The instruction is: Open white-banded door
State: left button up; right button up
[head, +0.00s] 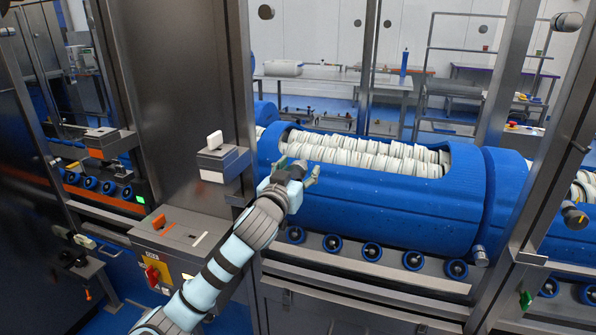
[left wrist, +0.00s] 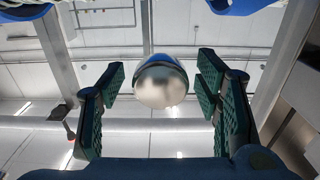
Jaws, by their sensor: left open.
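A grey box with a white band (head: 213,176) and a white piece on top is fixed to the steel post beside the bay of the large blue drum (head: 390,205). I cannot clearly make out the white-banded door's leaf or handle. My left gripper (head: 299,173) is open in front of the drum, right of the white-banded box. In the left wrist view its two green-padded fingers (left wrist: 162,78) stand apart on either side of a shiny rounded, knob-like thing (left wrist: 162,85). I cannot tell whether they touch it. My right gripper is out of view.
A similar box with an orange band (head: 103,141) is at the left. Below is a control panel (head: 180,238) with orange and white strips and a red knob (head: 152,274). Blue rollers (head: 371,252) line the drum's base. A steel post (head: 505,70) stands at right.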

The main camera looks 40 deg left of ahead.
pick_arm(q)
jog(key=shift+c, duration=0.6)
grip_shut()
jog(key=shift+s, duration=0.1)
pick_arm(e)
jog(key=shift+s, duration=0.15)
